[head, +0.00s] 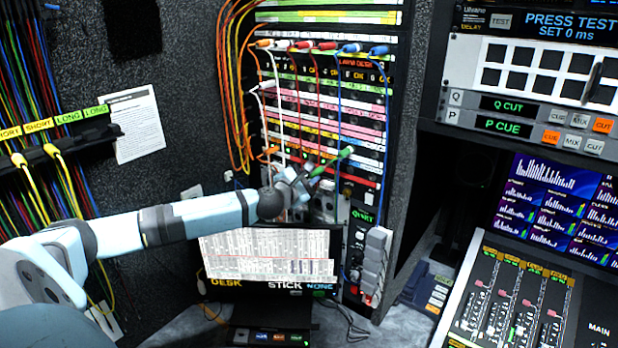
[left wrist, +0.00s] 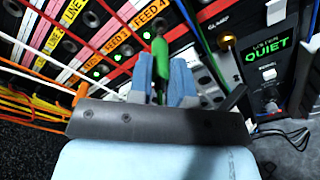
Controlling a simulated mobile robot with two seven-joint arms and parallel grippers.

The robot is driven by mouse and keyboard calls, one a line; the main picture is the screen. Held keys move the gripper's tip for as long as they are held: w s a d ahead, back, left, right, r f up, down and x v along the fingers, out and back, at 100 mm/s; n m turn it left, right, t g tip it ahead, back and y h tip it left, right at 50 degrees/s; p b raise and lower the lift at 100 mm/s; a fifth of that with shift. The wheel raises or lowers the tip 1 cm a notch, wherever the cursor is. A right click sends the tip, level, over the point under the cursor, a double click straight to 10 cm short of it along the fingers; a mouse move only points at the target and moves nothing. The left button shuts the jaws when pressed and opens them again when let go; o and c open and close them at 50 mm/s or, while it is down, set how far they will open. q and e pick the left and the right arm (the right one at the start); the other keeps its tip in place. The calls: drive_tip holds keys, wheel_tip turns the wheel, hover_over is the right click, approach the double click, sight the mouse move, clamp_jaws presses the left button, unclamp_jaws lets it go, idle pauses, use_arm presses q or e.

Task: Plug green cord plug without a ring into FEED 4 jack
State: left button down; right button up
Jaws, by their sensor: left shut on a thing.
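My left gripper (head: 312,178) is shut on a green plug (head: 344,153) in front of the lower part of the jack panel. In the left wrist view the green plug (left wrist: 160,56) stands between the two blue-grey fingers (left wrist: 162,86). I see no ring on its visible part. Jacks with green lights sit below that strip; the plug's body partly hides the area below FEED 4. I cannot tell whether the tip touches the panel. My right gripper is in neither view.
Orange, white, red and blue plugs (head: 326,46) sit in an upper row of the panel, their cords hanging down across it. A monitor (head: 268,253) stands below my left arm. A QUIET unit (left wrist: 274,60) is to the panel's right.

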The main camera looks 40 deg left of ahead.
sight(323, 168)
use_arm(q)
drive_tip(key=shift+w+a, duration=0.1)
drive_tip(key=shift+w, duration=0.9)
drive_tip(key=shift+w+a, duration=0.15)
drive_tip(key=shift+w, duration=0.75)
drive_tip(key=c, duration=1)
unclamp_jaws()
drive_tip(key=shift+s+d+b, duration=0.3)
drive_tip(key=shift+s+b, duration=0.2)
drive_tip(key=shift+s, duration=1.75)
drive_tip(key=shift+s+d+b, duration=0.25)
drive_tip(key=shift+s+b, duration=0.25)
drive_tip(key=shift+s, duration=1.8)
drive_tip(key=shift+s+d+b, duration=0.3)
drive_tip(key=shift+s+b, duration=0.2)
drive_tip(key=shift+s, duration=1.75)
